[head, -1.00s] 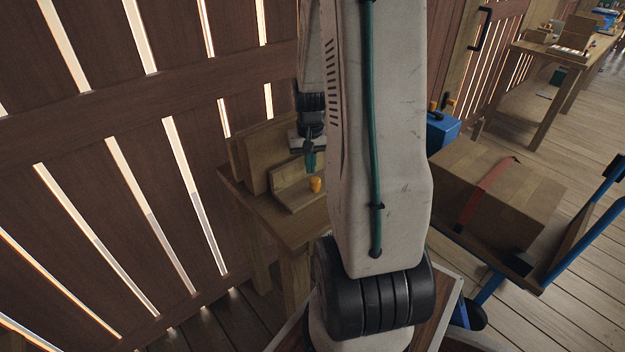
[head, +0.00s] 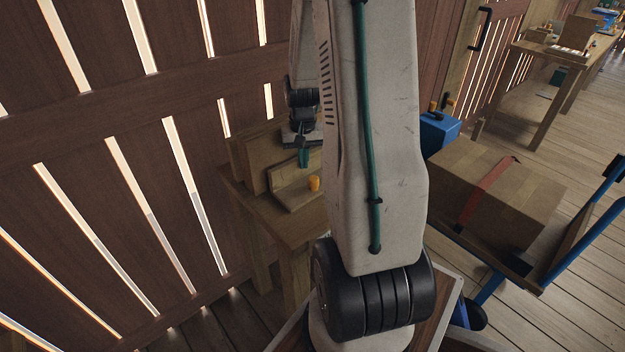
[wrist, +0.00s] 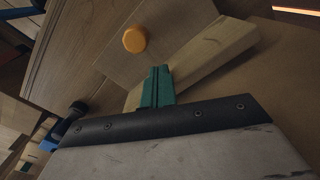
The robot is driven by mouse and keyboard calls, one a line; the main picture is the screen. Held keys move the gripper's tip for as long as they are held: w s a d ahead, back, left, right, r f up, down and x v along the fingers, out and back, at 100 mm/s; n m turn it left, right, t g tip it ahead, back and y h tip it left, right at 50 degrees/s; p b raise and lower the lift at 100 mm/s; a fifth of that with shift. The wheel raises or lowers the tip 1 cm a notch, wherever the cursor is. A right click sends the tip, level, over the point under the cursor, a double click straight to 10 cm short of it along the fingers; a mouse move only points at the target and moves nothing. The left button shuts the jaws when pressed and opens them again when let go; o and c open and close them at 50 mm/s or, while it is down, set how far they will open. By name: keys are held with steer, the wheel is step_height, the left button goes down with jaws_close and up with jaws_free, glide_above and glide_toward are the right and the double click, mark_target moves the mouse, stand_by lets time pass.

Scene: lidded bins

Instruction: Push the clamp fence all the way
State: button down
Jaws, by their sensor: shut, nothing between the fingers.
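The clamp fence (head: 288,187) is a wooden L-shaped piece with a flat base and an upright board, on a small wooden table. An orange knob (head: 314,184) stands on its base; the knob also shows in the wrist view (wrist: 134,39). My gripper (head: 303,160) is shut and empty, its green fingers pointing down by the fence's upright. In the wrist view the fingertips (wrist: 158,72) overlap the pale upright edge (wrist: 210,52), close to the knob. I cannot tell whether they touch the fence. My arm hides the fence's right end in the head view.
The small table (head: 262,208) stands against the slatted wall (head: 120,130). Wooden boards (head: 250,158) stand just behind the fence. To the right, a cardboard box (head: 495,190) with a red strap sits on a blue cart. A long workbench (head: 550,55) stands farther back.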

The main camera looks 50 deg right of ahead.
steer(key=shift+w+d, duration=0.2)
steer(key=shift+w, duration=0.5)
steer(key=shift+w+d, duration=0.15)
steer(key=shift+w, duration=0.5)
steer(key=shift+s, duration=0.15)
steer(key=shift+s+a, duration=0.15)
steer(key=shift+s, duration=0.4)
step_height(320, 180, up, 7)
stand_by(0.7)
steer(key=s+a+r+n, duration=0.3)
steer(key=s+a+r, duration=0.2)
steer(key=a, duration=0.5)
steer(key=s+a+r+n+t, duration=0.1)
steer(key=s+a+r+n, duration=0.2)
steer(key=a, duration=0.7)
steer(key=s+a+r+n, duration=0.2)
steer(key=s+a+r, duration=0.5)
steer(key=s+a, duration=0.2)
steer(key=shift+a+r+n, duration=0.15)
steer(key=shift+a+n, duration=0.25)
steer(key=shift+a, duration=0.4)
